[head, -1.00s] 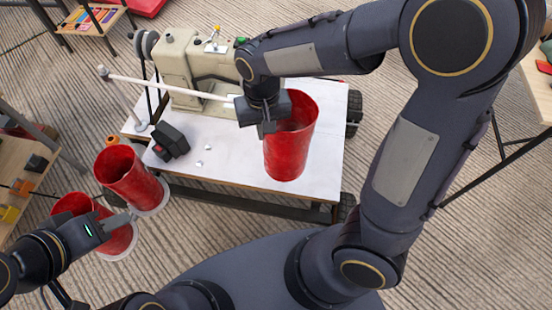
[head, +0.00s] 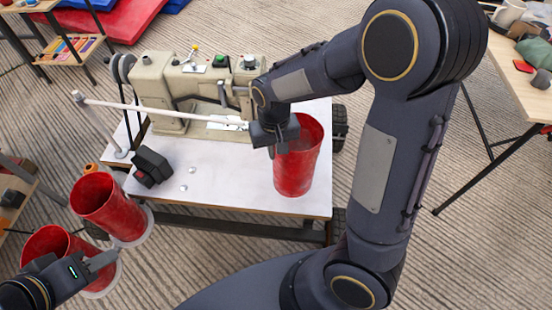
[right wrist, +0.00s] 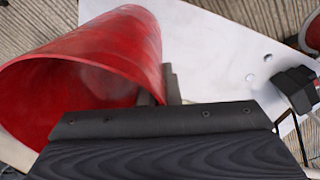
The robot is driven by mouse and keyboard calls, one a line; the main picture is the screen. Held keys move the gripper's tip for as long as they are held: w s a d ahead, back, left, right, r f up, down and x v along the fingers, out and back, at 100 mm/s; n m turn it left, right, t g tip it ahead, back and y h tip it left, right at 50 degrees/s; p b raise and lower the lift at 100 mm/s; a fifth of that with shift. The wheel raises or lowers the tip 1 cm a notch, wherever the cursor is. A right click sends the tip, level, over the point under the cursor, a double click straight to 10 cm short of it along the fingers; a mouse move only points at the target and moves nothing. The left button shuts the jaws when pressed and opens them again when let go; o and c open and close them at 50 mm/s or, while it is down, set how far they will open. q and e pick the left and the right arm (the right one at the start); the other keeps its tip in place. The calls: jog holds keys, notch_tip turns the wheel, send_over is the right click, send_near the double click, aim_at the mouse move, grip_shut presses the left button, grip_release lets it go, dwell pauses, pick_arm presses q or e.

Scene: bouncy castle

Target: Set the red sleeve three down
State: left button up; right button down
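A red sleeve (head: 301,172), an open-topped tube, is over the right part of the white tabletop (head: 222,190). I cannot tell whether its lower end touches the top. My right gripper (head: 275,145) is shut on its rim at the left side; the right wrist view shows the dark fingers at the wall of this sleeve (right wrist: 115,50). Two more red sleeves, an upper one (head: 108,205) and a lower one (head: 48,243), stand at the lower left on pale round bases. My left gripper (head: 112,258) is in front of the lower one; its finger gap is unclear. No numbers are readable.
A beige sewing machine (head: 165,92) with a white rod (head: 165,112) stands behind on the tabletop. A black box (head: 152,166) and small white pieces lie at its left. Another table (head: 510,85) is at the right. The tabletop's front middle is clear.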

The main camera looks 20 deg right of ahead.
jog(key=shift+w+d+f+b, duration=0.1)
jog(key=shift+d+f+b, duration=0.1)
jog(key=shift+f, duration=0.5)
jog(key=shift+w+d+f+b, duration=0.1)
jog(key=shift+f+b, duration=0.15)
jog(key=shift+f, duration=0.45)
jog(key=shift+w+d+f+b, duration=0.1)
jog(key=shift+f+b, duration=0.1)
jog(key=shift+f, duration=0.5)
jog(key=shift+f, duration=0.2)
jog(key=c, duration=1.6)
grip_release()
jog(key=shift+c, duration=0.2)
jog(key=shift+r, duration=0.15)
